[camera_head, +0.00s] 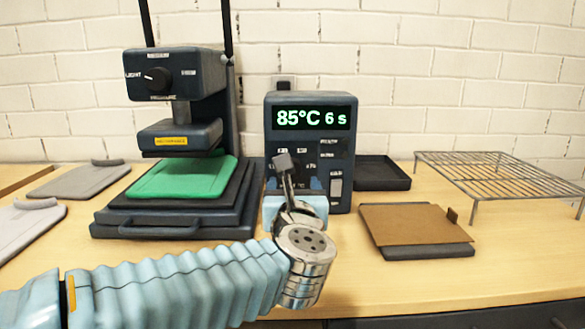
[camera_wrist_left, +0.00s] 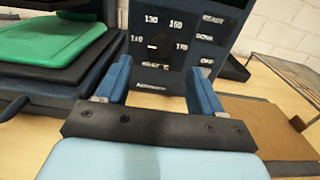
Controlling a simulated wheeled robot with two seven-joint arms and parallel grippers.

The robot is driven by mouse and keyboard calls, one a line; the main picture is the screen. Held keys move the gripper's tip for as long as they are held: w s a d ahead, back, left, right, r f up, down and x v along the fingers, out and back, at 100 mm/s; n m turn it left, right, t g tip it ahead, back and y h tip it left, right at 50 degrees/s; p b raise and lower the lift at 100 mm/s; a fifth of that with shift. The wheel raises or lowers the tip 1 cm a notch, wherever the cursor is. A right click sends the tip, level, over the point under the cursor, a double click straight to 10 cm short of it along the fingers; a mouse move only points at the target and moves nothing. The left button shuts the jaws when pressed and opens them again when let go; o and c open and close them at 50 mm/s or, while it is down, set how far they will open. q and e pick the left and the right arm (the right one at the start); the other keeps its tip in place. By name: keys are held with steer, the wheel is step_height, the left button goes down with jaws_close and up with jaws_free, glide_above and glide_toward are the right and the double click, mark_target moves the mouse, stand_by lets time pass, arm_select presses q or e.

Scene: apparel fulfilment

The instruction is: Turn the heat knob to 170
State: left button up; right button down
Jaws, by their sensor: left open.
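The control box (camera_head: 345,190) stands upright on the table, with a green display (camera_head: 313,118) reading 85°C 6 s. In the left wrist view, the dark heat knob (camera_wrist_left: 160,45) is on its panel, ringed by printed numbers including 110, 130, 160 and 170. A small pale mark shows on the knob's left side, toward 110; its exact setting is hard to read. My left gripper (camera_head: 295,185) is in front of the lower panel. In the left wrist view, its two blue fingers (camera_wrist_left: 161,82) are apart and empty, below and either side of the knob. My right gripper is not in view.
A heat press (camera_head: 175,75) with a green pad (camera_head: 185,178) stands left of the box. A black tray (camera_head: 382,174), a wire rack (camera_head: 490,175) and a brown board on a dark pad (camera_head: 410,225) are at the right. Grey boards (camera_head: 80,181) lie at the left.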

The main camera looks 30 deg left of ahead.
mark_target(297, 163)
arm_select(q)
steer(key=p+x, duration=0.1)
steer(key=x, duration=0.7)
steer(key=shift+w+a, duration=0.15)
steer(key=shift+w, duration=0.15)
steer(key=shift+c, duration=0.4)
steer(key=c, duration=0.9)
